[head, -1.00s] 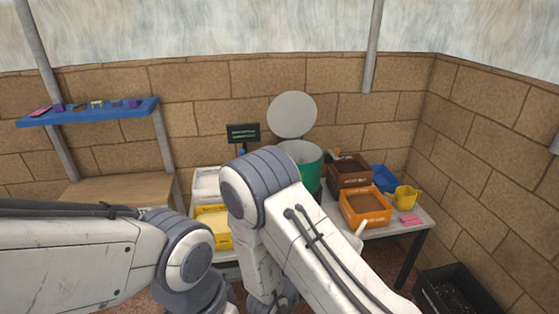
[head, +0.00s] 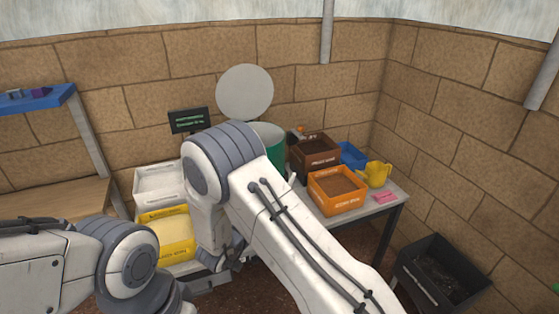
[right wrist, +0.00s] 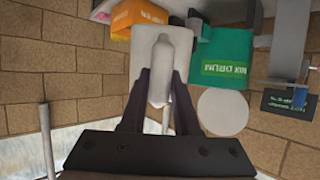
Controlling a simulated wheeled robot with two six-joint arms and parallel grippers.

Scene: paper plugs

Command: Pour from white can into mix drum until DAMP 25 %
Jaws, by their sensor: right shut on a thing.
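The green mix drum (head: 270,140) stands at the back of the table, its round pale lid (head: 245,92) raised behind it. My right arm covers part of the drum in the head view. In the right wrist view, which is upside down, the drum (right wrist: 222,60) shows its label. My right gripper (right wrist: 162,80) is shut on the white can (right wrist: 150,40), apart from the drum in the picture; its height over the drum is unclear. The dark display (head: 189,121) shows green text too small to read. My left gripper is out of view.
A brown crate (head: 315,143), an orange crate (head: 337,205), a blue bin (head: 352,152) and a yellow watering can (head: 376,174) stand right of the drum. White (head: 160,167) and yellow (head: 166,256) containers are on the left. A black bin (head: 430,308) is on the floor.

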